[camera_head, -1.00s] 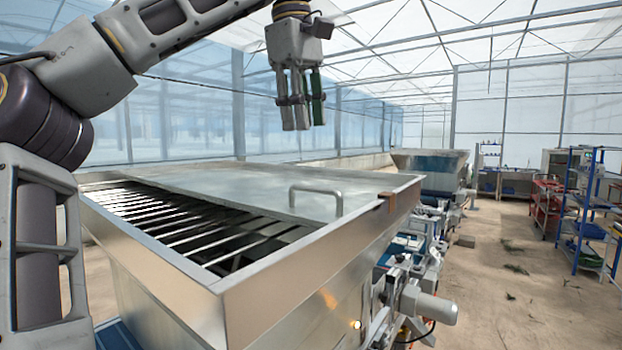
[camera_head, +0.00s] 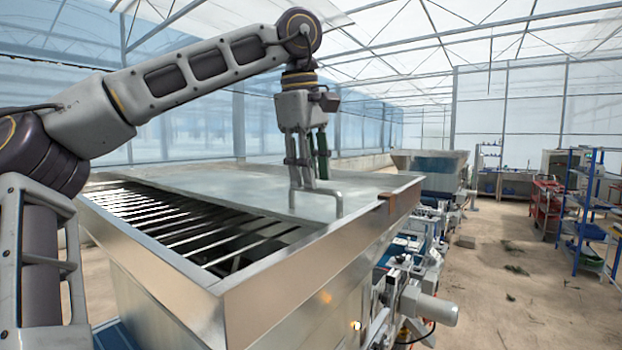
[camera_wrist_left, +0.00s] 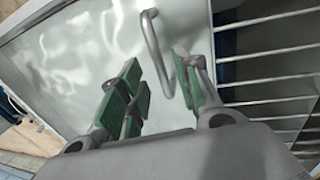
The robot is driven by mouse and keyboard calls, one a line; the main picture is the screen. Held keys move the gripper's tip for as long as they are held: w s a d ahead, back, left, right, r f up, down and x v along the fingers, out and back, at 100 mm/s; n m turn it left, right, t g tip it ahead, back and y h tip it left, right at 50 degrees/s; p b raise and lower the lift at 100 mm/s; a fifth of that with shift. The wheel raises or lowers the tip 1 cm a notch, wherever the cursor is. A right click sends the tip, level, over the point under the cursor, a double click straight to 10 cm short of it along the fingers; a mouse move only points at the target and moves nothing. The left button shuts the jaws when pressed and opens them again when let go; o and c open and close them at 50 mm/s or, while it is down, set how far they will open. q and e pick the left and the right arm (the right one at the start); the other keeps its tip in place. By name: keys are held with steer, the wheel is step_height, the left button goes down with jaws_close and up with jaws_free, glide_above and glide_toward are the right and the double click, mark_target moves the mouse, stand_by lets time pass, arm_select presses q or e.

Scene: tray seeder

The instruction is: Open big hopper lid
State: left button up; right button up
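The big hopper (camera_head: 300,285) is a metal bin with a flat grey lid (camera_head: 220,185) lying over the far part of its top. The lid's bent metal handle (camera_head: 334,192) stands up near the right end; in the left wrist view the handle (camera_wrist_left: 154,42) reaches in between the green-padded fingers, closer to the right finger. My left gripper (camera_head: 303,188) points down at the handle, with its fingertips low over the lid. Its fingers (camera_wrist_left: 160,86) are apart. The fingertips hide part of the handle in the head view, and contact cannot be told. My right gripper is out of view.
Bars (camera_head: 180,220) span the uncovered near part of the hopper. A small brown block (camera_head: 390,202) sits on the right rim. Machinery (camera_head: 425,300) stands along the right side. A blue shelf rack (camera_head: 590,210) is farther right, past open floor.

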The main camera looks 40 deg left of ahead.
arm_select(q)
steer(key=shift+w+f, duration=0.15)
steer(key=shift+f, duration=0.7)
jaws_close()
